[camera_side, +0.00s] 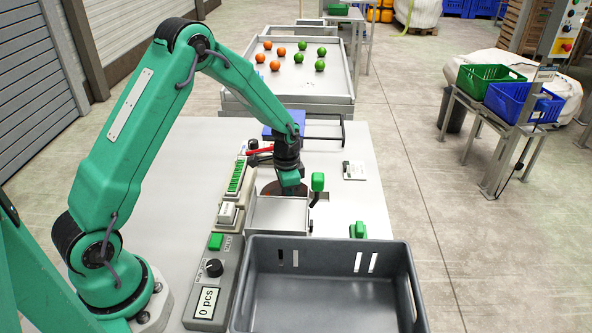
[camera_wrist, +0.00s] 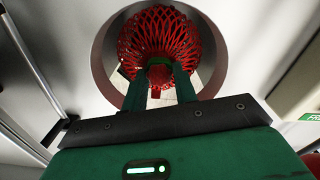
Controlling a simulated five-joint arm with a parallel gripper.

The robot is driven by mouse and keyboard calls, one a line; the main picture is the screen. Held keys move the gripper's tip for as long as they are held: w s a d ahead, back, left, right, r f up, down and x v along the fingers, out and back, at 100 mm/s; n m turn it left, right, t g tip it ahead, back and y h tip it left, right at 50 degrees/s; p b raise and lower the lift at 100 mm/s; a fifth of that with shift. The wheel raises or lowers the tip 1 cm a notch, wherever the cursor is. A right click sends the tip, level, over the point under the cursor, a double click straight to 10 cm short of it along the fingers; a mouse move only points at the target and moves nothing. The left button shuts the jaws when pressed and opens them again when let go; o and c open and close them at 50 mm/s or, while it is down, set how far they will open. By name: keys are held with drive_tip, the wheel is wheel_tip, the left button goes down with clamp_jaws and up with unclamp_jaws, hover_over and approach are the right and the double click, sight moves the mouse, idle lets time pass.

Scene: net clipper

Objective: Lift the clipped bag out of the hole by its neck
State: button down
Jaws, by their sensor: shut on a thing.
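The red net bag (camera_wrist: 158,28) sits in the round hole (camera_wrist: 103,55) in the wrist view, its mesh bulging beyond my fingertips. A green band, looking like the clip (camera_wrist: 158,60), is around its gathered neck. My gripper (camera_wrist: 160,74) is shut on the neck, with the two green fingers on either side and a short red tail between them. In the side view my gripper (camera_side: 291,188) points down over the worktable, and a little dark red shows beside it. The arm hides most of the hole and bag there.
A grey crate (camera_side: 330,243) stands in front, beside a control box (camera_side: 213,283) reading "0 pcs". A metal tray (camera_side: 278,215) lies between crate and gripper. Green-topped parts (camera_side: 318,182) stand close at right. A table with orange and green balls (camera_side: 297,62) is behind.

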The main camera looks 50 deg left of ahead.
wheel_tip(320, 180, up, 27)
drive_tip(key=shift+f, duration=0.2)
idle(0.3)
drive_tip(key=shift+r, duration=0.1)
idle(0.4)
